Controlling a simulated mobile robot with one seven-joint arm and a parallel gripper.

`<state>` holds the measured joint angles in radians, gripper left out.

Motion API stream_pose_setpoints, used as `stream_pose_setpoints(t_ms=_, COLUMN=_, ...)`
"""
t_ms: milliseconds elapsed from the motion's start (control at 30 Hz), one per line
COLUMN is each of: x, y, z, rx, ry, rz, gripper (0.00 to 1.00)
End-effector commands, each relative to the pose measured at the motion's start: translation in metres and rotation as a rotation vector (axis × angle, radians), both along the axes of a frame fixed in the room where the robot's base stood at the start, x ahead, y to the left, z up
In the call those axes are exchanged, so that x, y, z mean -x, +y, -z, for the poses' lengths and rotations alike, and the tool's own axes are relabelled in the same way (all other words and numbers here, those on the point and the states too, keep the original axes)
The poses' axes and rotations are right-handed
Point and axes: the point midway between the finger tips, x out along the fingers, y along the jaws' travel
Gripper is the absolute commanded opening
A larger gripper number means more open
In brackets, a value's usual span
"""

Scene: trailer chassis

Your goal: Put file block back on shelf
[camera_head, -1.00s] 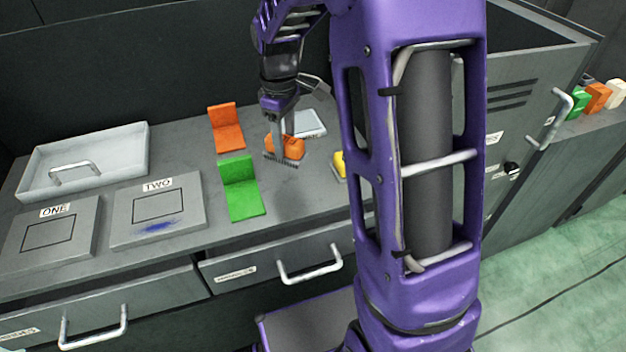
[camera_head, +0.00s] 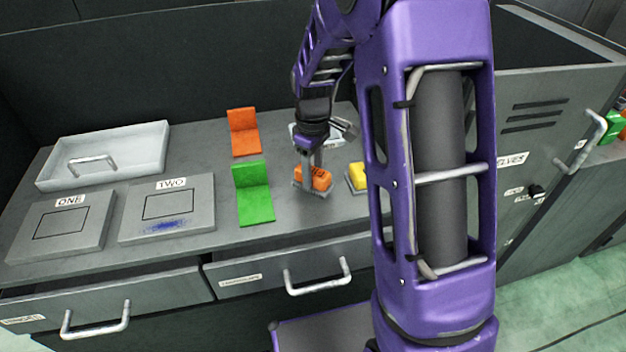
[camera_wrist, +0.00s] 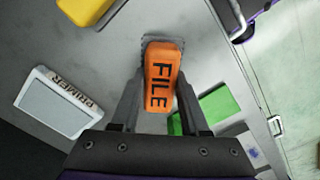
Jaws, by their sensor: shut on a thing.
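The file block (camera_wrist: 160,75) is orange with FILE printed in black, and a grey bristled edge shows at its far end in the wrist view. It also shows in the head view (camera_head: 317,179). My gripper (camera_wrist: 160,98) is shut on it, one finger along each side. In the head view my gripper (camera_head: 309,172) points down at the countertop, right of the green L-shaped stand. I cannot tell whether the block touches the countertop. A shelf at the far right holds green and orange blocks (camera_head: 612,124), largely cut off by the frame.
A yellow block (camera_head: 370,175) sits close right of my gripper. Green (camera_head: 253,192) and orange (camera_head: 243,132) L-shaped stands are to the left. A PRIMER pad (camera_wrist: 62,98), plates ONE (camera_head: 62,226) and TWO (camera_head: 168,207), a tray (camera_head: 104,155) and a locker (camera_head: 545,130) are around.

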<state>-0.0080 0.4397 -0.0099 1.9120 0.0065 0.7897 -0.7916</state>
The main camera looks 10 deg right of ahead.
Motion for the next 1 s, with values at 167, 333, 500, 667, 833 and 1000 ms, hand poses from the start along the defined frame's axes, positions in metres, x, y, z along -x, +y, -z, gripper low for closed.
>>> stream_pose_setpoints(t_ms=167, x=0.000, y=0.000, z=0.023, rx=0.000, ry=0.000, rz=0.000, gripper=0.00)
stream_pose_setpoints(t_ms=333, x=0.000, y=0.000, z=0.022, rx=0.000, ry=-0.001, rz=0.001, gripper=0.00)
stream_pose_setpoints(t_ms=500, x=0.000, y=0.000, z=0.026, rx=0.000, ry=0.000, rz=0.000, gripper=0.00)
stream_pose_setpoints(t_ms=667, x=0.000, y=0.000, z=0.025, rx=0.000, ry=0.000, rz=0.000, gripper=0.72)
stream_pose_setpoints(t_ms=833, x=0.000, y=0.000, z=0.025, rx=0.000, ry=0.000, rz=0.000, gripper=0.75)
stream_pose_setpoints(t_ms=1000, x=0.000, y=0.000, z=0.022, rx=0.001, ry=-0.001, rz=0.000, gripper=0.75)
